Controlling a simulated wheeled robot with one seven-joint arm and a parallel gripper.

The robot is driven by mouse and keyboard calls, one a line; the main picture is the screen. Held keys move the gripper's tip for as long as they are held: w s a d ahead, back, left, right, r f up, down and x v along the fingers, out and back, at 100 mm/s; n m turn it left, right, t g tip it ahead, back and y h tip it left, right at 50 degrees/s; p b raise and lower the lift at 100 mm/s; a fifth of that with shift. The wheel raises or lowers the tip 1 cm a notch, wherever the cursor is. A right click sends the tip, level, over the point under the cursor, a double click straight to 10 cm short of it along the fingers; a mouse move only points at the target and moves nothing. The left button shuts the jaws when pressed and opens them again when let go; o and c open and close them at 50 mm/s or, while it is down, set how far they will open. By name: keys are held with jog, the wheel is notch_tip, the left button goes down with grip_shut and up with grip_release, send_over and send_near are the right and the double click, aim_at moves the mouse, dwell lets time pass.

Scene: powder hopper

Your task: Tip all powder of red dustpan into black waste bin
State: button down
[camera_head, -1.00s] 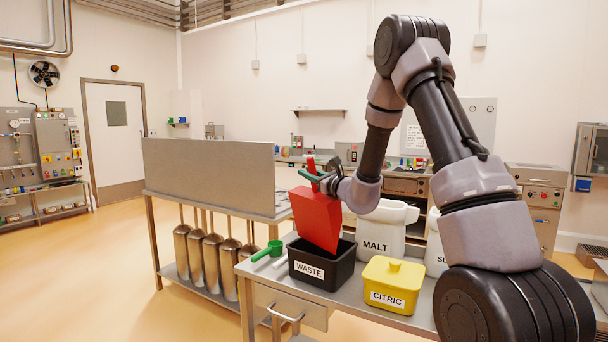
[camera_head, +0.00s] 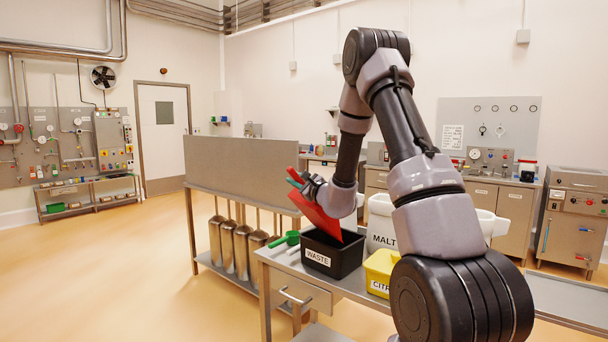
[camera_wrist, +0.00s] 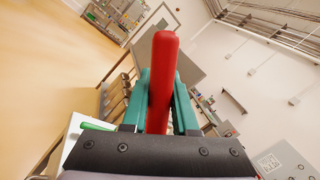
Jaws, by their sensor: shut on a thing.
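The red dustpan (camera_head: 318,217) is tilted over the black waste bin (camera_head: 332,262), its lower edge at or just inside the bin's opening. The bin carries a WASTE label and stands upright on the steel table. My gripper (camera_head: 300,181) is shut on the dustpan's red handle, which also shows between the green fingers in the wrist view (camera_wrist: 162,80). The pan's inner face and any powder are not visible. The inside of the bin is hidden too.
A yellow CITRIC tub (camera_head: 381,268) stands right of the bin, partly behind my arm. A white MALT container (camera_head: 382,228) is behind it. A grey panel (camera_head: 240,168) stands at the back left.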

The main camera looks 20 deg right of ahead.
jog(key=s+a+f+n+g, duration=0.1)
jog(key=a+f+n, duration=0.3)
jog(key=f, duration=0.4)
jog(key=s+a+f+n, duration=0.1)
jog(key=a+f+n, duration=0.3)
jog(key=f, duration=0.5)
jog(key=n, duration=0.2)
jog(key=shift+n+g, duration=0.3)
jog(key=shift+g, duration=0.1)
